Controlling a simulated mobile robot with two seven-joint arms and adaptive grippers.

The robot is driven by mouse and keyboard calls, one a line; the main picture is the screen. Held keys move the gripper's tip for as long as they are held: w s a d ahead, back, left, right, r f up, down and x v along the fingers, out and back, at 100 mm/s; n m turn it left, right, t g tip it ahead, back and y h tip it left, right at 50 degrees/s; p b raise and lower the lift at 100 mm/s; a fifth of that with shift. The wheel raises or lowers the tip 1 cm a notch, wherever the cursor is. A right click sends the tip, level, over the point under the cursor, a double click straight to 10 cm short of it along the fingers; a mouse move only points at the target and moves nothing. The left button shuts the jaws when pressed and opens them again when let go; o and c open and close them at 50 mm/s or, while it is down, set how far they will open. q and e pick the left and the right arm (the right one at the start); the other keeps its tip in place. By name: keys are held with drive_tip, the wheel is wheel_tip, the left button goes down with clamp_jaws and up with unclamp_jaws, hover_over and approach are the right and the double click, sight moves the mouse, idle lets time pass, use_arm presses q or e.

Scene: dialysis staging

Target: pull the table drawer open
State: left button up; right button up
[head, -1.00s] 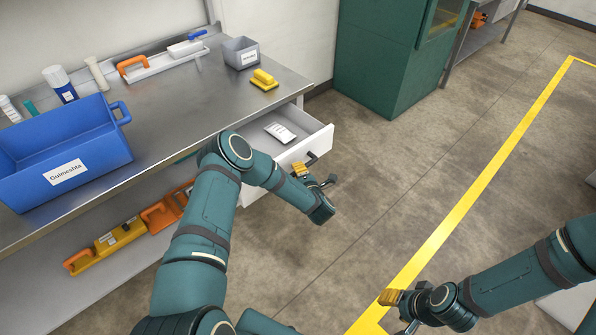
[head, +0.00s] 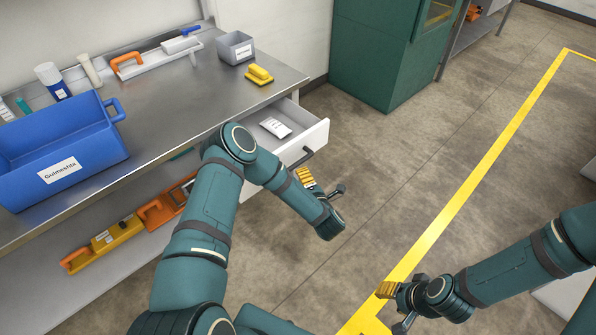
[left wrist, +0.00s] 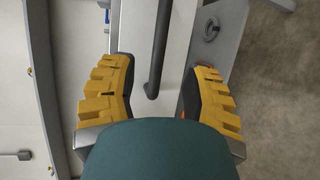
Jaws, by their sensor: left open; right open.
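The white table drawer (head: 316,138) under the steel table stands pulled out, with a white labelled packet (head: 275,127) inside. Its dark bar handle (head: 303,158) is on the front face. My left gripper (head: 321,181) is open just in front of the handle. In the left wrist view the handle (left wrist: 160,45) runs between the spread yellow fingers of my left gripper (left wrist: 158,72), which are not closed on it. My right gripper (head: 393,307) is open and empty over the floor by the yellow line.
The steel table (head: 185,95) holds a blue bin (head: 60,155), a grey box (head: 236,48), a yellow-handled item (head: 259,75) and several bottles. A lower shelf (head: 115,275) carries orange and yellow items.

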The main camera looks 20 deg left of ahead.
use_arm(q)
drive_tip(key=shift+v, duration=2.05)
drive_tip(key=s+d+f+m+g+h, duration=0.1)
drive_tip(key=s+d+f+m+h, duration=0.15)
drive_tip(key=d+m+h, duration=0.95)
drive_tip(key=s+r+m+g+h, duration=0.1)
drive_tip(key=s+m+g+h, duration=0.2)
drive_tip(key=s+m+g, duration=0.5)
drive_tip(key=s+m, duration=0.6)
drive_tip(key=s, duration=0.5)
drive_tip(key=shift+a+r+g, duration=0.3)
drive_tip(key=shift+a+g, duration=0.05)
drive_tip(key=shift+g, duration=0.05)
